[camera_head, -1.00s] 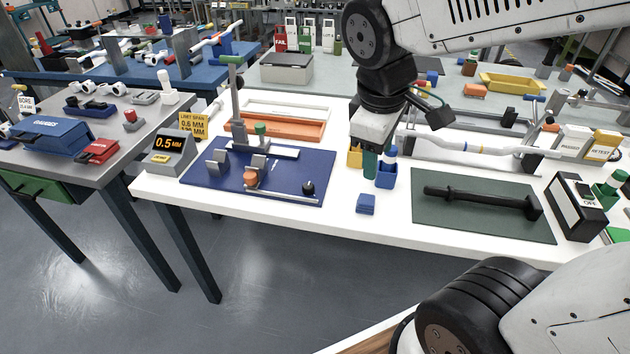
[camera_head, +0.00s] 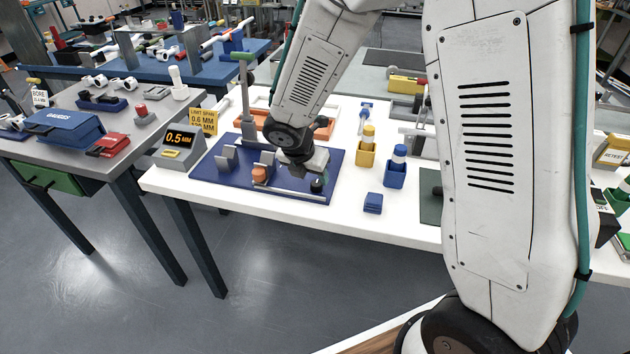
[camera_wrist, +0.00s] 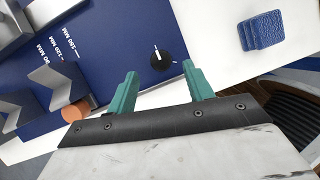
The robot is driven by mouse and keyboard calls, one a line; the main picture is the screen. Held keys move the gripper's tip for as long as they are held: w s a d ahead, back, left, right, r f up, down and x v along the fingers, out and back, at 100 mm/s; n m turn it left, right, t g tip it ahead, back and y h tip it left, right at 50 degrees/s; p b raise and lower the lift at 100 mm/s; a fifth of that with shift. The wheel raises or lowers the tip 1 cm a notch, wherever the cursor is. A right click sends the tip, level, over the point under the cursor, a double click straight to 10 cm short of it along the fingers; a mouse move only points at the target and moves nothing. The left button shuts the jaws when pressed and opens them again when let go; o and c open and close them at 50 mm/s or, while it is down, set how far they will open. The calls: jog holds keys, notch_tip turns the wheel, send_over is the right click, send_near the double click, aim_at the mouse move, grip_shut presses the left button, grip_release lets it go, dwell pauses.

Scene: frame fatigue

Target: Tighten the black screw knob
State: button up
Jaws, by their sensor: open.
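The black screw knob (camera_wrist: 162,60) has a white pointer line and sits on the blue fixture plate (camera_wrist: 100,20). In the head view the knob (camera_head: 318,184) stands near the plate's front right corner.
Grey V-blocks (camera_head: 227,157) and an orange cylinder (camera_head: 259,174) stand on the plate left of the knob. A display (camera_head: 178,145) reads 0.5 MM, beside a yellow limit sign (camera_head: 203,121). A blue block (camera_head: 373,203) and blue and yellow holders lie to the right.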

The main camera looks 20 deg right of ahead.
aim_at(316, 184)
jog(key=shift+x, duration=1.95)
jog(key=c, duration=1)
